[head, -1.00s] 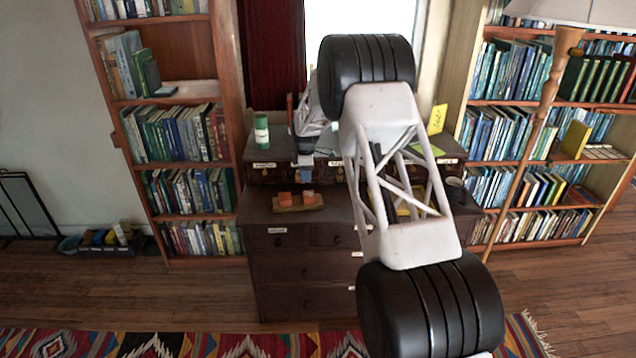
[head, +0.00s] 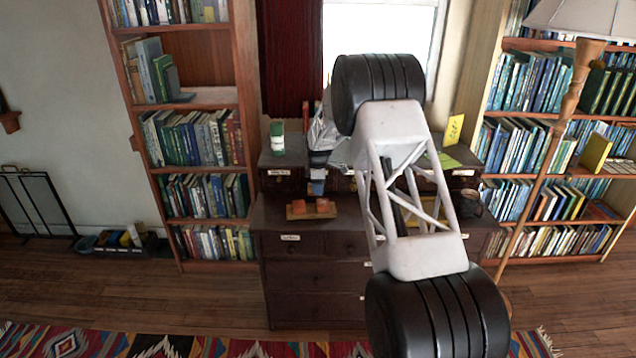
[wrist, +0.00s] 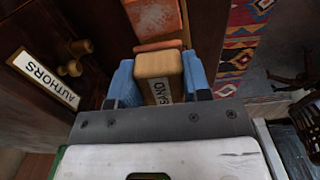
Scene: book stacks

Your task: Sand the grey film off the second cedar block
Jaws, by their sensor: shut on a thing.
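Two reddish-orange cedar blocks, a left one (head: 298,208) and a right one (head: 323,206), sit side by side on a small wooden tray (head: 296,217) on the dresser top. In the wrist view one orange block (wrist: 153,18) shows a mottled upper face, and an orange edge (wrist: 158,45) lies nearer the jaws. My gripper (head: 317,187) is just behind the blocks in the head view. Its blue fingers (wrist: 159,80) are shut on a tan sanding block (wrist: 158,66) marked SAND. I cannot tell whether the sanding block touches cedar, nor which faces carry grey film.
The dark dresser (head: 290,260) has labelled drawers, one reading AUTHORS (wrist: 43,78). A green-and-white container (head: 277,138) stands on its upper level at left, a yellow card (head: 454,130) at right. A dark cup (head: 470,203) stands at the right. Bookshelves flank the dresser.

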